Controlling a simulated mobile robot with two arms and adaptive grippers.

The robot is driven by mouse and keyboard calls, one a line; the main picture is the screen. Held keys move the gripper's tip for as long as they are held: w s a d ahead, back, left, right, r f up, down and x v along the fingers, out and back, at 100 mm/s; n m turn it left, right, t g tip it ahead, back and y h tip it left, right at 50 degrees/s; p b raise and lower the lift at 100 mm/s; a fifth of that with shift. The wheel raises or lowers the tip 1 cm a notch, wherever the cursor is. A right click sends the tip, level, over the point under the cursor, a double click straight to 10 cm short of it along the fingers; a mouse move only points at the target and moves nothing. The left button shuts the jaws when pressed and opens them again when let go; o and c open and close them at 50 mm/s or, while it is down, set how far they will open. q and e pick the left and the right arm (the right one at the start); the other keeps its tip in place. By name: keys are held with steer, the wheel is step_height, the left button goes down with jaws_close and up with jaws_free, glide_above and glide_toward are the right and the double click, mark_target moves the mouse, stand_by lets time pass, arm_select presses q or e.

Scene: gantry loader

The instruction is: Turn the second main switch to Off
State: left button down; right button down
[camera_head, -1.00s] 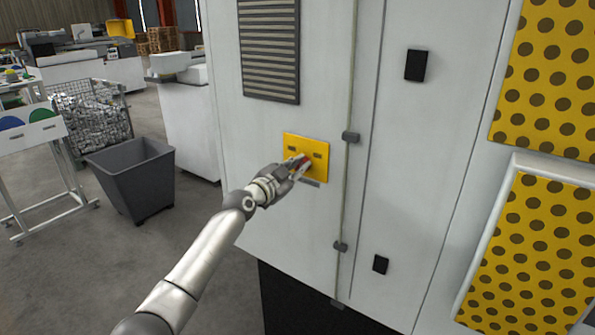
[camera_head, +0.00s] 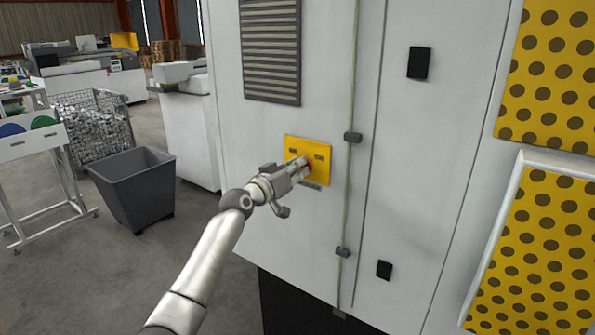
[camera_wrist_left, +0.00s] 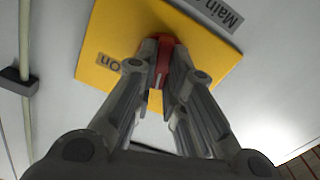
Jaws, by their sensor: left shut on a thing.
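The main switch is a red handle (camera_wrist_left: 164,56) on a yellow plate (camera_head: 321,173), fixed to a pale cabinet. In the left wrist view the yellow plate (camera_wrist_left: 95,55) bears the label "On" (camera_wrist_left: 110,64) to the left of the handle. A grey label starting "Main" (camera_wrist_left: 215,12) is partly cut off at the top. My left gripper (camera_wrist_left: 164,70) is shut on the red handle, with one finger on each side of it. In the head view the gripper (camera_head: 303,168) covers most of the handle. My right gripper is not in view.
The cabinet (camera_head: 410,170) has a louvred vent (camera_head: 270,50) above the plate and black latches (camera_head: 418,63). Yellow panels with dark dots (camera_head: 550,80) stand at the right. A grey bin (camera_head: 135,185) and a wire cage (camera_head: 92,125) stand on the floor at the left.

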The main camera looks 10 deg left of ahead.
arm_select(q)
steer(key=n, duration=0.5)
steer(key=shift+a, duration=0.1)
steer(key=shift+n+p, duration=0.3)
stand_by(0.4)
steer(key=c, duration=1.5)
jaws_free()
steer(key=v, duration=1.2)
steer(key=shift+a+f, duration=0.1)
